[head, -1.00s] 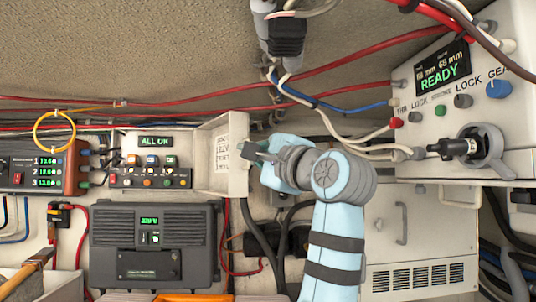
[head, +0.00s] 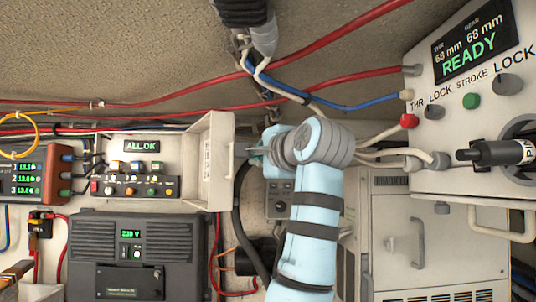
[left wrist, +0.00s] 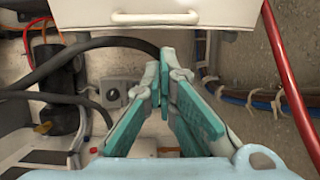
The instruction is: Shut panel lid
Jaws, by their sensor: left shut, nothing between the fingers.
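The switch panel (head: 108,168) is at the left in the head view, with a green "ALL OK" display and several buttons. In the left wrist view, the shut fingertips (left wrist: 166,54) point at the lid's pale outer face, which carries a handle (left wrist: 155,18). Contact cannot be told. My right gripper is not in view.
A grey control box (head: 470,120) reading "READY" stands at the right. A dark 230 V unit (head: 140,250) is below the panel. Red (head: 330,85) and blue cables run along the back wall. A black cable (head: 243,220) hangs beside my left arm.

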